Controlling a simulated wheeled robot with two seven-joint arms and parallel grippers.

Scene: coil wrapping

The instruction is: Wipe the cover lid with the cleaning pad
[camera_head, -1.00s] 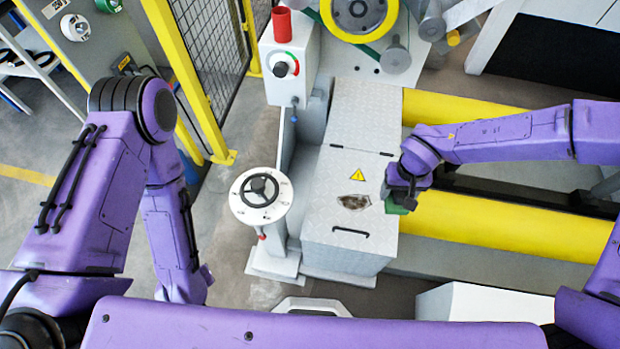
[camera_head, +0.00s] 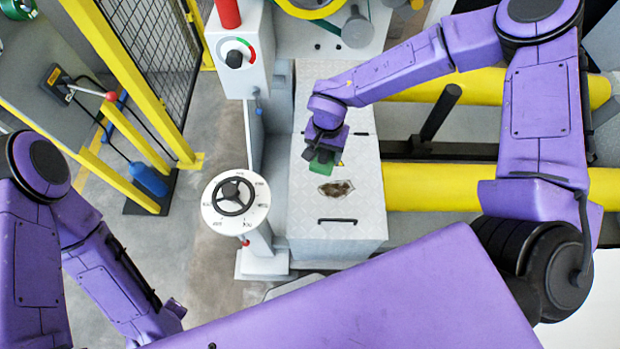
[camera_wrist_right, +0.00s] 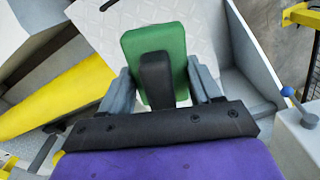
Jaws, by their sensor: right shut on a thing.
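The cover lid (camera_head: 362,203) is a pale tread-plate top on a box, with a brown stain (camera_head: 336,188) near its middle. My right gripper (camera_head: 321,165) is over the lid, just behind the stain. It is shut on the black handle of the green cleaning pad (camera_head: 318,178); the pad (camera_wrist_right: 152,48) also shows between the fingers in the right wrist view. Whether the pad touches the lid cannot be told.
A white pedestal with a black handwheel (camera_head: 233,196) stands left of the lid. A control box with a dial (camera_head: 235,60) and a red cylinder stands behind it. Yellow rollers (camera_head: 440,187) lie to the right. A black handle (camera_head: 337,221) is at the lid's front.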

